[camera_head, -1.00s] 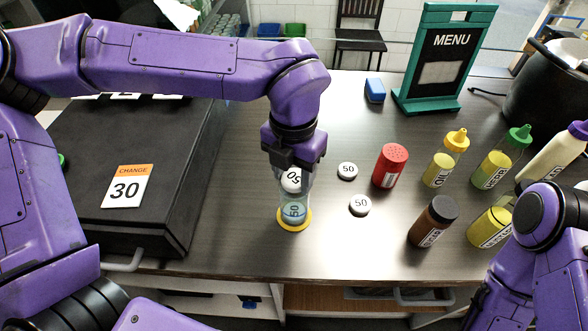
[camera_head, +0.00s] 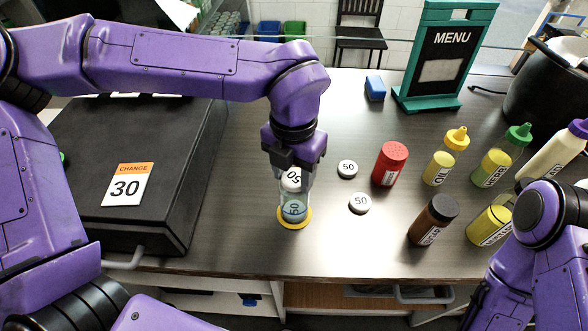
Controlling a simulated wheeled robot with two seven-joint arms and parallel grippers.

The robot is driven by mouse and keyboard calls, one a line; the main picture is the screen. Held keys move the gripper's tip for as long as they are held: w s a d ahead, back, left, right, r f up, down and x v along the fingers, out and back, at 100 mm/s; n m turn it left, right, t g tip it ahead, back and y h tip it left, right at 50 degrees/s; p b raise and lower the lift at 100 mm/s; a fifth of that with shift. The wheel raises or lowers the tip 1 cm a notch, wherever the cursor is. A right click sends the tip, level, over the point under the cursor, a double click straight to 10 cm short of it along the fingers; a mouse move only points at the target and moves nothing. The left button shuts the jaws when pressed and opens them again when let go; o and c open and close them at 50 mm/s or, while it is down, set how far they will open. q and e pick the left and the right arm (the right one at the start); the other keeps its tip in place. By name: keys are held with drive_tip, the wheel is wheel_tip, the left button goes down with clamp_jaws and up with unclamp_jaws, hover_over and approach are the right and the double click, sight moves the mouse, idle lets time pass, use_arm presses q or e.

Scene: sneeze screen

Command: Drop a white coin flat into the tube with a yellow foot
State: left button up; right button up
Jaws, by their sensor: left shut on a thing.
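A clear tube with a yellow foot (camera_head: 294,222) stands upright on the counter near its front edge. A coin marked 50 (camera_head: 294,210) shows low inside the tube, tinted bluish through its wall. My left gripper (camera_head: 290,168) points down right over the tube and is shut on a white coin (camera_head: 291,180) marked 50. That coin is tilted up toward the camera at the tube's mouth; I cannot tell if it is inside the rim. Two more white coins lie flat to the right, one farther back (camera_head: 347,169) and one nearer (camera_head: 359,203). My right gripper is out of view.
A red shaker (camera_head: 389,163), a brown sugar bottle (camera_head: 433,219) and several sauce bottles stand to the right. A black cash box (camera_head: 140,200) with a "CHANGE 30" card is at left. A menu stand (camera_head: 445,60) and a blue block (camera_head: 375,88) are behind.

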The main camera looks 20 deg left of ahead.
sight(294, 178)
use_arm(q)
drive_tip(key=shift+f, duration=0.45)
drive_tip(key=o, duration=1.1)
wheel_tip(294, 178, up, 11)
drive_tip(key=b, duration=0.1)
drive_tip(key=shift+f, duration=0.2)
